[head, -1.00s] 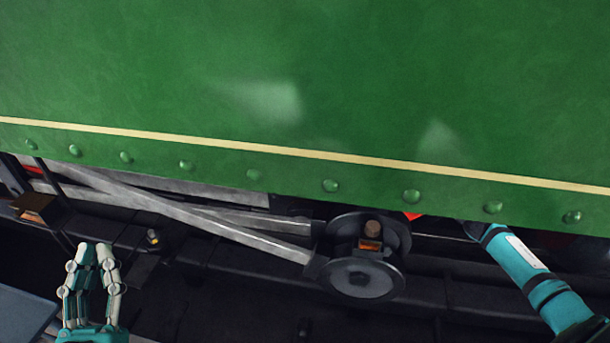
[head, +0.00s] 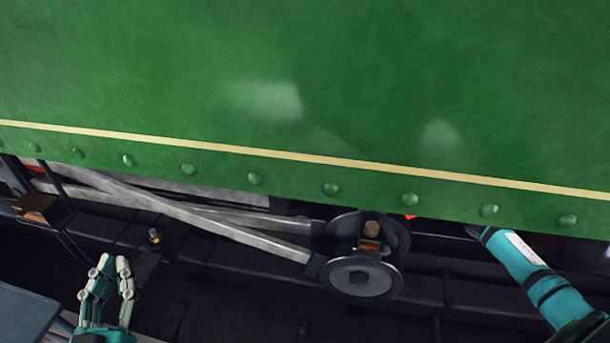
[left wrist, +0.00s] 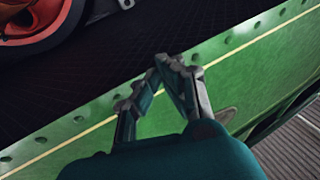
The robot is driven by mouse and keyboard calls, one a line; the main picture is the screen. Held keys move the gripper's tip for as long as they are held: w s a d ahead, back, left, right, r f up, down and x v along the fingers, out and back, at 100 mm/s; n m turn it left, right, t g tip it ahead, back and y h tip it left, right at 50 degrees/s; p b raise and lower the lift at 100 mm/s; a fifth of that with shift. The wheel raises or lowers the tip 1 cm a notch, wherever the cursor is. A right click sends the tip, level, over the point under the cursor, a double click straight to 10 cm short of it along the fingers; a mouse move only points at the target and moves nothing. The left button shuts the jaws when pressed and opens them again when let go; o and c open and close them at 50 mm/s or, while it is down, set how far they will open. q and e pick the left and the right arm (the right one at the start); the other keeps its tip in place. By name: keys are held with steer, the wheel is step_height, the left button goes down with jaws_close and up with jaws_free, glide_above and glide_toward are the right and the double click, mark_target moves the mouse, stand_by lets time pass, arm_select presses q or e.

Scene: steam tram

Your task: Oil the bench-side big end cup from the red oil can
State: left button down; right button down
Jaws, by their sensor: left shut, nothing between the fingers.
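A big end (head: 362,276) sits at the end of the grey rod below the green side panel. A small brass-coloured cup (head: 369,246) with a brown top is on it. My left gripper (head: 116,262) is shut and empty, low at the left, well apart from the big end. It also shows shut in the left wrist view (left wrist: 168,64), with green panel behind it. My right forearm (head: 530,268) reaches up under the panel's lower edge; its gripper is hidden there. A small red patch (head: 410,216) shows at that edge; I cannot tell whether it is the oil can.
The green panel (head: 300,90) with a riveted lower edge fills the top. Crossing grey rods (head: 215,226) run below it to the left. A blue-grey surface (head: 25,315) is at the lower left. In the left wrist view a red wheel-like part (left wrist: 40,25) shows at the upper left.

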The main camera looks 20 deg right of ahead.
arm_select(q)
step_height(320, 180, down, 7)
steer(key=a+g+y+p, duration=0.1)
steer(key=g, duration=0.3)
steer(key=shift+f+g+p, duration=0.2)
steer(key=shift+g+p, duration=0.1)
steer(key=shift+p, duration=0.05)
stand_by(0.6)
steer(key=shift+r, duration=0.15)
stand_by(0.7)
